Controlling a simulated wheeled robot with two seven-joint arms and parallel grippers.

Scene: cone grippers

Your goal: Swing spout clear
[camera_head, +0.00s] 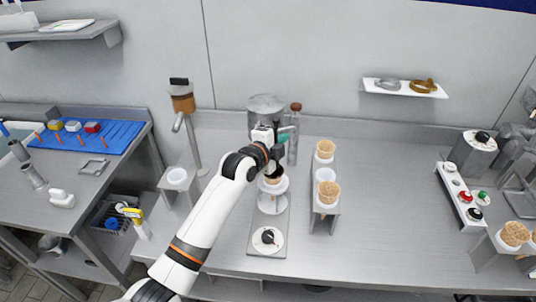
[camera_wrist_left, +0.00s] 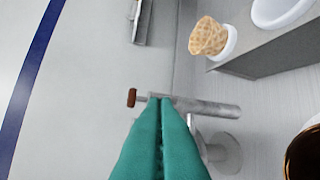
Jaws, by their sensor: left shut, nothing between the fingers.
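A grey metal post with a brown knob (camera_head: 295,107) stands at the back of the counter, beside a steel pot (camera_head: 265,104). In the left wrist view a grey tube (camera_wrist_left: 205,107) crosses behind the fingertips, with the brown knob (camera_wrist_left: 131,97) at its left end. I cannot tell which part is the spout. My left gripper (camera_head: 284,138) has teal fingers, shut and empty, close by the post; they also show in the left wrist view (camera_wrist_left: 160,100). Whether they touch it I cannot tell. My right gripper is not in view.
A cup with dark contents (camera_head: 274,176) sits on a stand under my left arm. A rack with waffle cones (camera_head: 329,191) stands to the right. A tall dispenser (camera_head: 183,104) stands left. The counter right of the rack (camera_head: 390,200) is clear.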

